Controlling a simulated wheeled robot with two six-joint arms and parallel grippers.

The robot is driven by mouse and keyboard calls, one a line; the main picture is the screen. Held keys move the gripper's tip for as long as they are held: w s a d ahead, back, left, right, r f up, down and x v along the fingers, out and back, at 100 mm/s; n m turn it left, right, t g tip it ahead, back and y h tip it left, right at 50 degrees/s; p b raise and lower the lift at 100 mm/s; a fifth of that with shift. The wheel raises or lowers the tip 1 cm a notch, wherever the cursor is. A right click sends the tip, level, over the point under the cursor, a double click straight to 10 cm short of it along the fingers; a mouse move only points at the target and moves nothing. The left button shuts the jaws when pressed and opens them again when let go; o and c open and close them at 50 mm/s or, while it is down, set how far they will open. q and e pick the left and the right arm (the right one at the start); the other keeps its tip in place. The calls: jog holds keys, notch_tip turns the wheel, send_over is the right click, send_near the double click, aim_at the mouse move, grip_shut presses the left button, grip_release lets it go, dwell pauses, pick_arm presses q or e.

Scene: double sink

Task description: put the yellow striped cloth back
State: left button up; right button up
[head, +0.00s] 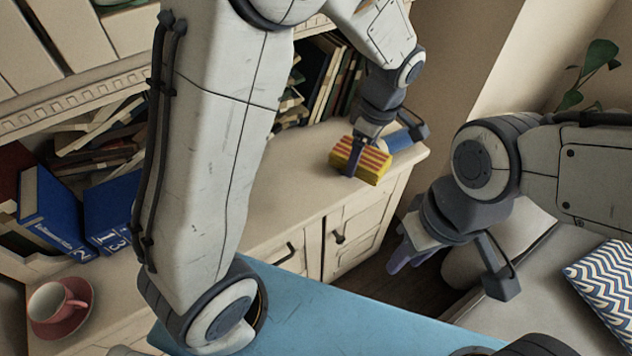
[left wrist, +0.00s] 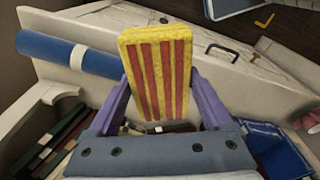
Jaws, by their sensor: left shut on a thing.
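The yellow striped cloth, a thick yellow block with red stripes, is held in my left gripper (head: 360,160) over the right end of the cabinet top. It shows in the head view (head: 362,163) and in the left wrist view (left wrist: 157,75). In the left wrist view, the purple fingers of my left gripper (left wrist: 160,105) are shut on its two sides. I cannot tell whether the cloth touches the cabinet top. My right gripper (head: 408,255) hangs in front of the cabinet's right end, apart from the cloth. Its finger gap is unclear.
A blue roll (head: 404,139) lies beside the cloth on the cabinet top (head: 290,190). Books (head: 325,80) stand behind. Blue binders (head: 55,215) and a pink cup (head: 57,302) are at the left. A blue surface (head: 320,315) lies in front. The cabinet top's middle is clear.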

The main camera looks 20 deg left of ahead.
pick_arm(q)
notch_tip(320, 180, down, 5)
jog(key=w+b, duration=0.1)
jog(key=b, duration=0.3)
jog(key=p, duration=0.2)
send_over(312, 184)
jog(key=f, duration=0.6)
jog(key=shift+s+d+f, duration=0.15)
jog(key=shift+d+f, duration=0.1)
jog(key=shift+f, duration=0.05)
jog(key=shift+a+f, duration=0.15)
jog(key=shift+f, duration=0.05)
notch_tip(312, 184, down, 4)
jog(key=shift+r, duration=0.1)
jog(key=shift+f+b, duration=0.2)
jog(key=shift+b, duration=0.15)
jog(key=o, duration=1.1)
jog(key=shift+r, duration=0.1)
